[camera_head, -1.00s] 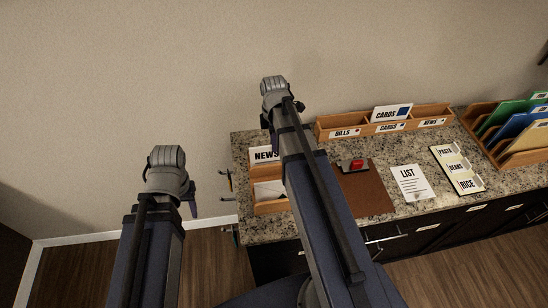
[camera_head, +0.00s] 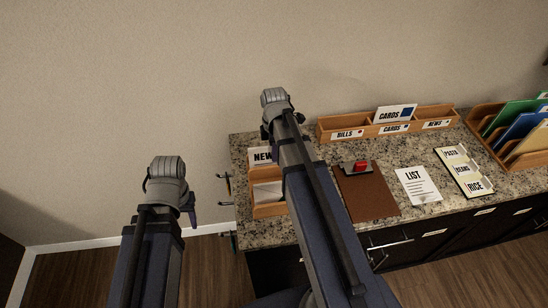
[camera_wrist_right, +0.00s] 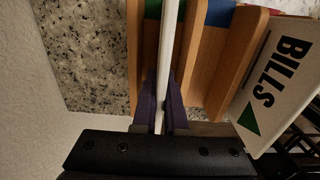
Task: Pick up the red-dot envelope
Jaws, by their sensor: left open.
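My right gripper (camera_wrist_right: 161,118) has its purple fingers close together on both sides of a thin white edge (camera_wrist_right: 171,50), which looks like an envelope or card seen edge-on. Its face is hidden, so I cannot see whether it has a red dot. In the head view my right arm crosses the counter's left end and hides its gripper. My left gripper (camera_head: 190,214) is open and empty, left of the counter. A white envelope (camera_head: 266,193) lies in the wooden box at the counter's left end, by a NEWS card (camera_head: 261,156).
A wooden sorter (camera_head: 362,132) with BILLS, CARDS and NEWS labels stands at the back. A brown clipboard (camera_head: 368,195) with a red item (camera_head: 360,167), a LIST sheet (camera_head: 415,187) and a labelled card strip (camera_head: 463,170) lie on the granite counter. A rack of coloured folders (camera_head: 513,120) stands right.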

